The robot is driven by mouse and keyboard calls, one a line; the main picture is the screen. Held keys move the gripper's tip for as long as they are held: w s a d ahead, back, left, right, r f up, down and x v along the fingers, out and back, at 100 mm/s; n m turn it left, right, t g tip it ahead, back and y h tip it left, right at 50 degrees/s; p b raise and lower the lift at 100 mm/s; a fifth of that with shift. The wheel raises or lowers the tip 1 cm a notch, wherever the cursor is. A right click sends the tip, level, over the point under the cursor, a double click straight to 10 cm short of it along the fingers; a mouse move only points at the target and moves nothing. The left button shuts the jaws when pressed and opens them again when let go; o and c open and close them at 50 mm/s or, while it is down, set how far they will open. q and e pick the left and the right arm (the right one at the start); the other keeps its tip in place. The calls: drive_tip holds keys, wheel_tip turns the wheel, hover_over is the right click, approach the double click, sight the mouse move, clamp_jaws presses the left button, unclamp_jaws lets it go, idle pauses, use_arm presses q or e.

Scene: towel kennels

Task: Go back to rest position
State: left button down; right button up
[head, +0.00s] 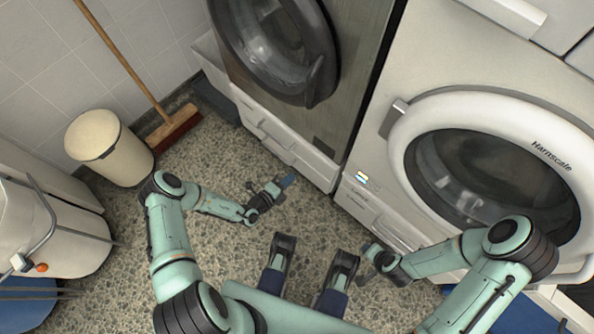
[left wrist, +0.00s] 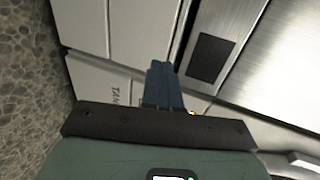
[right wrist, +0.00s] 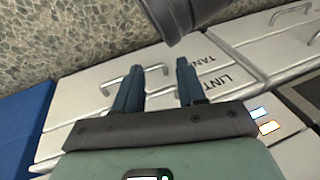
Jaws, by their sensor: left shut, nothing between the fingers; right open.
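My left gripper (head: 287,181) is over the speckled floor in front of the left machine's lower drawers. In the left wrist view its blue fingers (left wrist: 163,83) are shut together with nothing between them. My right gripper (head: 370,250) is low in front of the right machine, partly hidden by its own wrist in the head view. In the right wrist view its two blue fingers (right wrist: 158,82) stand apart, open and empty, before a white panel with a handle and "LINT" and "TANK" lettering.
The left machine (head: 225,50) and right machine (head: 385,150) have closed round doors. A broom (head: 175,126) and a cream bin (head: 130,165) stand at the back left. A white container (head: 65,245) is at the left edge. Speckled floor (head: 215,165) lies open between.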

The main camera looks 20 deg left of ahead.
use_arm(q)
drive_tip(key=shift+s+a+r, duration=0.15)
drive_tip(key=shift+s+a, duration=0.15)
drive_tip(key=shift+s, duration=0.3)
